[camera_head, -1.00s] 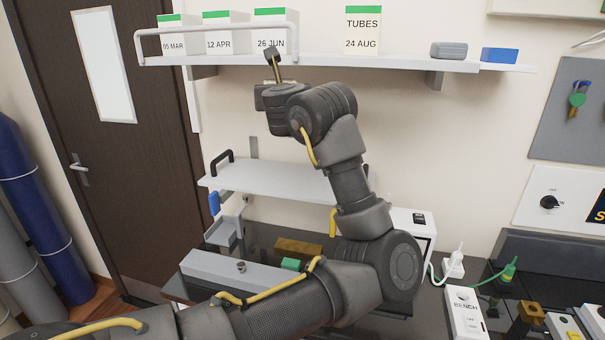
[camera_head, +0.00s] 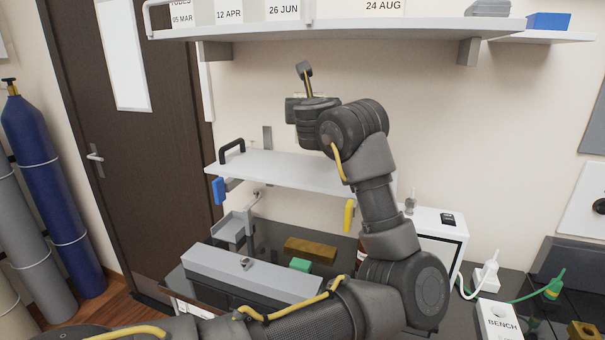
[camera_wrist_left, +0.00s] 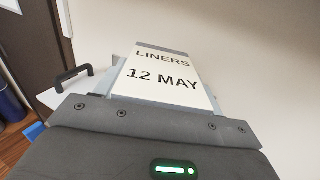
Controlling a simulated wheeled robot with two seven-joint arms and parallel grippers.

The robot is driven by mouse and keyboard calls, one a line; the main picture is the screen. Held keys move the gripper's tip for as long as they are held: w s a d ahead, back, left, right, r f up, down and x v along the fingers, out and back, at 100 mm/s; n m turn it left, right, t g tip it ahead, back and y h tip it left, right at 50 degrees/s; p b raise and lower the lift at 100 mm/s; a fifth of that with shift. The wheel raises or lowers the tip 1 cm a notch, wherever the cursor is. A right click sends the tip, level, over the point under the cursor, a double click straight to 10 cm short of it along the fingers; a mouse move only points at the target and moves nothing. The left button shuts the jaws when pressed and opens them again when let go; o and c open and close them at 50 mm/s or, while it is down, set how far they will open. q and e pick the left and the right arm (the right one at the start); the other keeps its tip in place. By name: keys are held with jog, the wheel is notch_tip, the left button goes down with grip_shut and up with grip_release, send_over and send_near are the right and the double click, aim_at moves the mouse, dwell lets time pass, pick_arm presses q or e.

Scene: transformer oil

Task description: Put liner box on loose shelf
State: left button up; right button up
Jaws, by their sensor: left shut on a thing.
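The liner box (camera_wrist_left: 163,78), white and labelled "LINERS 12 MAY", is in my left gripper in the left wrist view. In the head view the box is mostly or wholly hidden behind the wrist. My left gripper (camera_head: 298,108) is shut on it, above the lower white shelf (camera_head: 270,170), apart from the upper shelf. The lower shelf has a black handle at its left end, which also shows in the left wrist view (camera_wrist_left: 74,75). The fingertips are hidden. I cannot tell the box's gap to the shelf. My right gripper is not in view.
The upper shelf (camera_head: 340,31) holds dated boxes and overhangs the lower one. A blue clip (camera_head: 219,190) and a yellow one (camera_head: 349,214) hang at the lower shelf. A white bench unit (camera_head: 432,240) stands to the right. The lower shelf's visible top is clear.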

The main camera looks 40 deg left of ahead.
pick_arm(q)
jog(key=shift+a+r, duration=0.1)
jog(key=shift+a, duration=0.2)
jog(key=w+a+f+p, duration=0.4)
jog(key=w+a+f, duration=0.2)
jog(key=a+f, duration=0.3)
jog(key=shift+w+a+p, duration=0.3)
jog(key=shift+w+a, duration=0.05)
jog(key=shift+a, duration=0.6)
jog(key=f+p, duration=0.2)
jog(key=shift+w+a+f, duration=0.15)
jog(key=shift+a+f, duration=0.15)
jog(key=shift+f, duration=0.05)
jog(key=shift+f+p, duration=0.35)
jog(key=shift+f, duration=0.25)
